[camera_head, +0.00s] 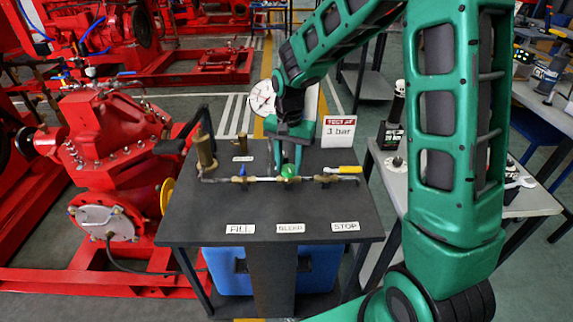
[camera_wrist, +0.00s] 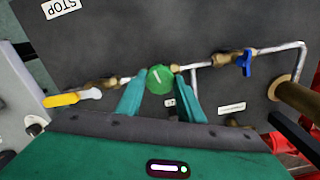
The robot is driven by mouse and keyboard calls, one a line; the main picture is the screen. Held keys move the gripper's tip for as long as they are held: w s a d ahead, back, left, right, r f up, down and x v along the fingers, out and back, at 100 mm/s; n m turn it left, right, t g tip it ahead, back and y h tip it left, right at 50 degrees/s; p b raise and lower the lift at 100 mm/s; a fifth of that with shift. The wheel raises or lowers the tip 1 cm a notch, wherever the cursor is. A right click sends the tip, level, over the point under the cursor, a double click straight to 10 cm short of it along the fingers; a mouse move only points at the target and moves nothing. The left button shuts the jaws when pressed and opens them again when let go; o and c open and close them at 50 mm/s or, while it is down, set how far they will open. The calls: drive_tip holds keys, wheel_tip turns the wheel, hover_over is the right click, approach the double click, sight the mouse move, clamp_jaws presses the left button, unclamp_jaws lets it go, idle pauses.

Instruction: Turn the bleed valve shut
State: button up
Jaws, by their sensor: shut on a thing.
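The bleed valve's round green knob (camera_head: 289,171) sits on the thin pipe across the dark bench top, behind the "BLEED" label (camera_head: 290,228). In the wrist view the green knob (camera_wrist: 160,79) lies between my two fingers and shows a short pale slanted mark. My gripper (camera_head: 287,160) reaches down to it from behind. In the wrist view my gripper (camera_wrist: 161,92) has one teal finger on each side of the knob and is shut on it. The exact contact at the fingertips is small and partly hidden.
A blue-handled valve (camera_head: 242,170) is left of the knob; a yellow lever (camera_head: 343,169) is to its right. A brass cylinder (camera_head: 205,150) stands at the pipe's left end. A "1 bar" sign (camera_head: 338,130) stands behind. The bench front (camera_head: 265,205) is clear except for labels.

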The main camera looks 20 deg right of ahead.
sight(288, 168)
drive_tip(key=shift+w+r+m, duration=0.15)
drive_tip(key=shift+w+m, duration=0.15)
drive_tip(key=shift+m, duration=0.9)
drive_tip(key=o, duration=1.1)
drive_tip(key=shift+a, duration=0.1)
drive_tip(key=shift+c, duration=0.2)
drive_tip(key=shift+s, duration=0.15)
wheel_tip(288, 168, up, 11)
drive_tip(key=shift+f, duration=0.2)
